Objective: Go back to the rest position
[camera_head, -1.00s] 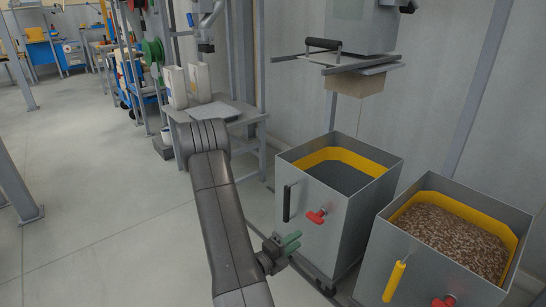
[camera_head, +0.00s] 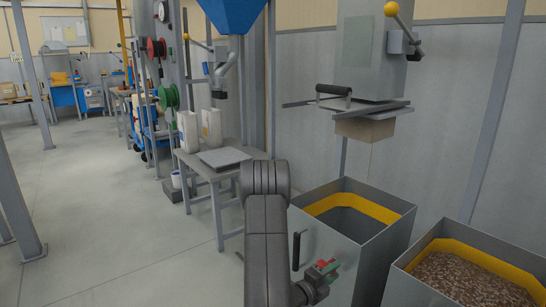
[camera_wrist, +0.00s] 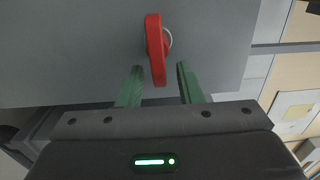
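My gripper (camera_head: 326,270) is low at the front of the nearer grey bin (camera_head: 338,238). In the wrist view its two green fingers (camera_wrist: 159,80) stand apart, so it is open. A red handle (camera_wrist: 155,45) on the grey bin face points down, its lower end reaching between the fingertips. I see gaps on both sides, so no finger grips it. In the head view the red handle (camera_head: 328,265) is partly hidden by the green fingers.
A second bin (camera_head: 452,252) with brown pellets stands at the right. A grey hopper outlet with a slide gate (camera_head: 362,104) hangs above the first bin. A grey table (camera_head: 225,158) with white jugs stands behind my arm. Floor at left is clear.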

